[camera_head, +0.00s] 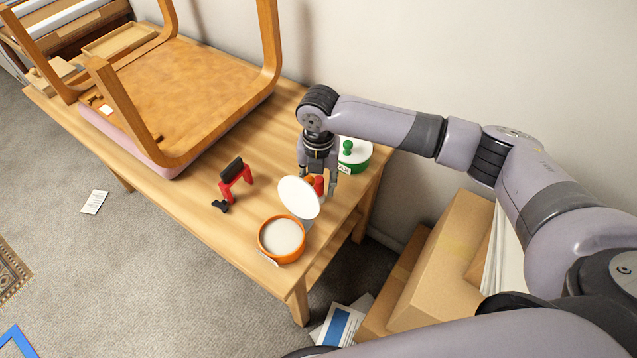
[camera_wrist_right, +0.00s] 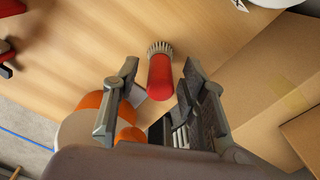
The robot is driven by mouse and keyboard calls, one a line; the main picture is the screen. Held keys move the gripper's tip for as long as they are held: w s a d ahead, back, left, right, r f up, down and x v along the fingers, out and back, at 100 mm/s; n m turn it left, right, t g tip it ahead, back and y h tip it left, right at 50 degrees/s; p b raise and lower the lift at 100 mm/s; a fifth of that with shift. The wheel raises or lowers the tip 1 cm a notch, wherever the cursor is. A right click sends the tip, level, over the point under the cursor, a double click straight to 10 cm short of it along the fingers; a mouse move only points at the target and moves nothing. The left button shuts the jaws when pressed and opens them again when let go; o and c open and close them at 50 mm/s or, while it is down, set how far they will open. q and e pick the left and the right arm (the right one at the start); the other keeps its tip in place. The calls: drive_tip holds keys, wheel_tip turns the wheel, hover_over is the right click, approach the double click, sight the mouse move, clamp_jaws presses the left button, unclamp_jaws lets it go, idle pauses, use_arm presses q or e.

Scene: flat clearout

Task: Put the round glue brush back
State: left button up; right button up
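The round glue brush lies on the wooden table between my right gripper's fingers. Its red handle (camera_wrist_right: 160,80) and pale round bristles (camera_wrist_right: 160,47) show in the right wrist view; in the head view only a bit of red (camera_head: 319,186) shows, the rest hidden. My right gripper (camera_head: 317,178) points down at the table. It is open, with a finger on each side of the handle and visible gaps. An orange pot (camera_head: 265,249) with pale contents stands at the table's near corner. A white round lid (camera_head: 297,197) stands tilted just behind it. My left gripper is out of view.
A green pot with a white lid (camera_head: 361,148) labelled WAX stands behind my gripper. A red clamp (camera_head: 236,178) stands to the left. An upturned chair (camera_head: 185,90) fills the table's left part. Cardboard boxes (camera_head: 445,255) stand right of the table.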

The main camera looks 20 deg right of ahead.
wheel_tip(320, 180, up, 11)
drive_tip(key=shift+b, duration=0.35)
idle(0.3)
